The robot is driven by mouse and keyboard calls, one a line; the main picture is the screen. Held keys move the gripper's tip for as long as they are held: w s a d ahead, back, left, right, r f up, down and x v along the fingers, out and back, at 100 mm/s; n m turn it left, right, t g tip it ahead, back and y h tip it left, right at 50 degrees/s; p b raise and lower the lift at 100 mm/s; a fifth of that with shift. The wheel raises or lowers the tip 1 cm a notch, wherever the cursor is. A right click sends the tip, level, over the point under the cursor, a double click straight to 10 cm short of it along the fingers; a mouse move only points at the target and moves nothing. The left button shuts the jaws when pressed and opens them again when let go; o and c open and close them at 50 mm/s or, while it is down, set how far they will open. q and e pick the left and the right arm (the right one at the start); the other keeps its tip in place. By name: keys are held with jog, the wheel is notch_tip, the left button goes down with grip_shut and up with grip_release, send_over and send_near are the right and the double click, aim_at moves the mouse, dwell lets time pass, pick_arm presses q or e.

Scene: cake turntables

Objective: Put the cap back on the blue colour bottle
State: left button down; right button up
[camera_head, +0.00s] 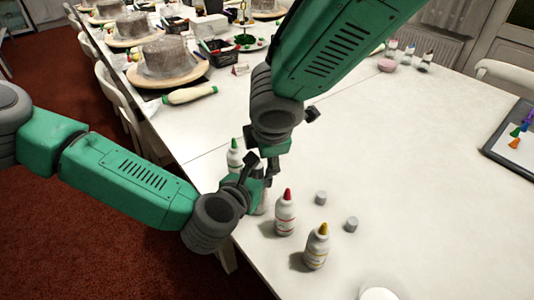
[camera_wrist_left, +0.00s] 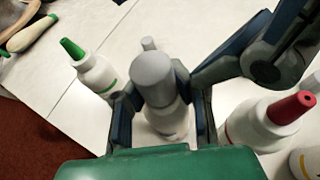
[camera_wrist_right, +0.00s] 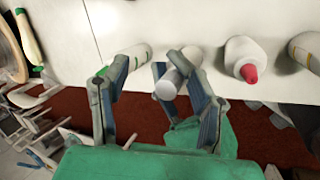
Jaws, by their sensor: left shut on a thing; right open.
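A white bottle (camera_wrist_left: 168,122) stands between the fingers of my left gripper (camera_wrist_left: 165,108), which is shut on it. A grey cap (camera_wrist_left: 152,78) sits over its top and hides any coloured tip; I cannot tell how firmly it is seated. In the head view the held bottle (camera_head: 262,205) is mostly hidden by my left gripper (camera_head: 254,180). The capped bottle also shows in the right wrist view (camera_wrist_right: 168,88). My right gripper (camera_wrist_right: 156,78) is open close around the cap, with one finger beside it; contact is unclear.
Uncapped bottles with green (camera_head: 235,155), red (camera_head: 285,213) and yellow (camera_head: 317,247) tips stand nearby. Loose grey caps lie on the table (camera_head: 320,197), (camera_head: 351,223), and another lies behind the held bottle (camera_wrist_left: 148,43). The table's right middle is clear.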

pick_arm(q)
jog(key=shift+w+f, duration=0.2)
jog(key=shift+f, duration=0.1)
pick_arm(e)
jog(key=shift+s+a+f+g+y, duration=0.15)
jog(key=shift+s+a+f, duration=0.05)
jog(key=shift+s+a, duration=0.4)
jog(key=shift+s+a+f+g+y, duration=0.2)
jog(key=shift+s+a, duration=0.25)
jog(key=shift+a, duration=0.15)
pick_arm(q)
jog(key=shift+f, duration=0.1)
pick_arm(e)
jog(key=shift+d+r, duration=0.15)
jog(key=shift+r, duration=0.4)
pick_arm(q)
jog(key=shift+s+f, duration=0.1)
pick_arm(e)
notch_tip(320, 180, up, 7)
jog(key=s+d, duration=0.1)
jog(key=d, duration=0.1)
jog(key=shift+s+d, duration=0.15)
jog(key=shift+d, duration=0.1)
jog(key=shift+f, duration=0.1)
pick_arm(q)
jog(key=c, duration=1.5)
grip_release()
pick_arm(e)
jog(key=shift+a, duration=0.1)
